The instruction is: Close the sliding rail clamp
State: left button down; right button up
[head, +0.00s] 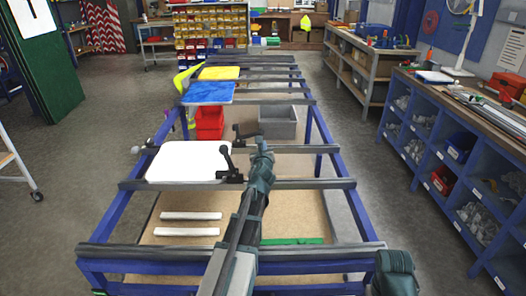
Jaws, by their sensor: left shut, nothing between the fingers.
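The rail clamp has a black part with an upright handle (229,165) at the right edge of a white sign panel (190,163). A second black clamp part (246,133) stands a little farther back. Both are at the grey cross rails of the blue frame. My left arm reaches forward over the frame from the bottom. My left gripper (261,143) is shut and empty, just right of the black clamp parts. Whether it touches them I cannot tell. My right gripper is not in view.
The blue frame (98,222) has several grey cross rails. Blue (208,93) and yellow (219,73) panels lie farther back. A red bin (210,122) and a grey bin (279,122) sit below. Two white strips (191,216) lie on the lower board. Blue shelving (440,165) stands right.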

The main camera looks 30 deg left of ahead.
pick_arm(q)
jog(key=x, duration=0.5)
jog(key=shift+w, duration=0.15)
jog(key=shift+r, duration=0.15)
jog(key=shift+r+n, duration=0.2)
jog(key=shift+n, duration=0.1)
